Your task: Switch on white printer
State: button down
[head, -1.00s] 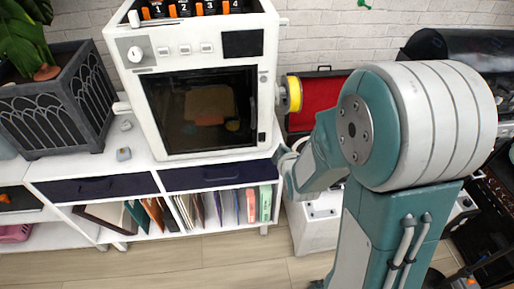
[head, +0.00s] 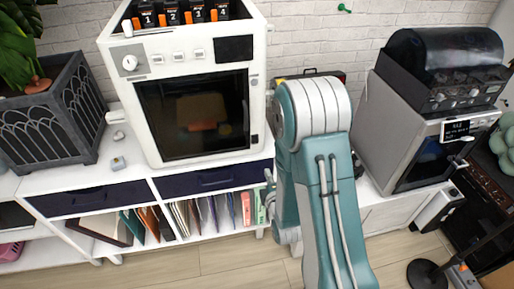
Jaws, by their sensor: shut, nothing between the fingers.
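The white printer (head: 258,110) stands on the white cabinet against the brick wall, left of my arm. Its front has a round knob (head: 130,62), several small pale buttons (head: 178,56) in a row and a dark, blank screen (head: 234,48). Its dark window (head: 197,115) is closed, with a dim orange shape inside. My gripper (head: 268,190) shows only as small grey parts left of my arm, in front of the cabinet's right end and below the printer. It is shut and empty, mostly hidden by my arm, and apart from the knob and buttons.
A grey machine (head: 385,125) with a dark hood and a lit display (head: 457,130) stands on the right. A dark planter (head: 60,120) is left of the printer. Small grey items (head: 118,163) lie on the cabinet top (head: 135,178). The floor (head: 190,265) in front is clear.

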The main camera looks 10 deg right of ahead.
aim_at(255, 144)
jog(key=w, duration=0.4)
jog(key=w+f, duration=0.1)
jog(key=w, duration=0.9)
jog(key=shift+a+f, duration=0.25)
jog(key=shift+f, duration=0.1)
jog(key=shift+w, duration=0.15)
jog(key=shift+f, duration=0.1)
